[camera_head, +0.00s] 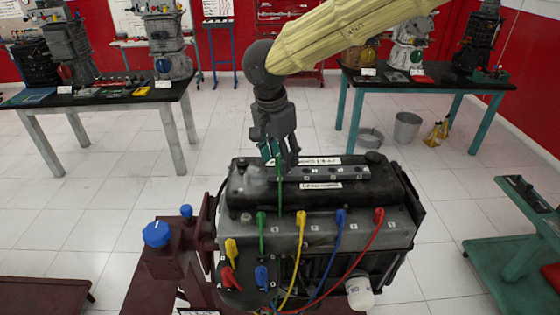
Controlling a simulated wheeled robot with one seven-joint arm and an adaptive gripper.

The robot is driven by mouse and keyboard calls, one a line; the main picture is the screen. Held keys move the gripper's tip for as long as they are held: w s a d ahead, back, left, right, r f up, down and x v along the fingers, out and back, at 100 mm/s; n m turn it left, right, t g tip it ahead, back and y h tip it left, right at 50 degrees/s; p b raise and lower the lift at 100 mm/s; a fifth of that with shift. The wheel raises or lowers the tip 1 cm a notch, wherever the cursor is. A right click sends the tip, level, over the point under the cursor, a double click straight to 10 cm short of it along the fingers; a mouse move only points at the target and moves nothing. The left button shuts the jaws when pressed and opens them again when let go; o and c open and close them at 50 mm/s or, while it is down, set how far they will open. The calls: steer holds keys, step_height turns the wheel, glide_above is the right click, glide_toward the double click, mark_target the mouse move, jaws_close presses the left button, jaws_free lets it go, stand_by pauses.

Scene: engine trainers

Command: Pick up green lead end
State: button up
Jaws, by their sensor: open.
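My gripper (282,158) points down over the back left of the engine's dark top cover, its jaws open. A green lead end (271,150) shows between and beside the fingers, partly hidden by them. I cannot tell if the fingers touch it. A thin green lead (279,190) hangs down from there in front of the cover. Another green boot (261,219) stands upright on the engine's front ledge, left of the yellow boot (301,217), blue boot (341,215) and red boot (379,215).
The engine (400,232) sits on a dark red stand (165,266) with blue knobs (156,234). Lower yellow, red and blue boots sit on a round dark cap (245,296) at front left. Tables (180,92) stand behind on both sides. The floor (120,185) at left is clear.

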steer(key=shift+w+f, duration=0.3)
steer(key=shift+f, duration=0.2)
steer(key=shift+w+f, duration=0.3)
steer(key=shift+f, duration=0.2)
steer(key=shift+s+r, duration=0.2)
steer(key=shift+s, duration=0.1)
steer(key=shift+c, duration=0.5)
steer(key=c, duration=0.4)
steer(key=shift+w, duration=0.1)
steer(key=c, duration=0.4)
steer(key=shift+c, duration=0.2)
steer(key=shift+r+b, duration=0.3)
steer(key=shift+r, duration=0.25)
steer(key=shift+s+r+b, duration=0.2)
steer(key=shift+r+b, duration=0.1)
steer(key=shift+r, duration=0.3)
steer(key=shift+s+r+b, duration=0.15)
steer(key=shift+r+b, duration=0.1)
steer(key=shift+r, duration=0.3)
steer(key=s+r+b, duration=0.1)
steer(key=s+b, duration=0.2)
steer(key=s, duration=1.2)
steer(key=shift+s+a+r+b, duration=0.2)
steer(key=shift+a+r+b, duration=0.1)
steer(key=shift+b, duration=0.1)
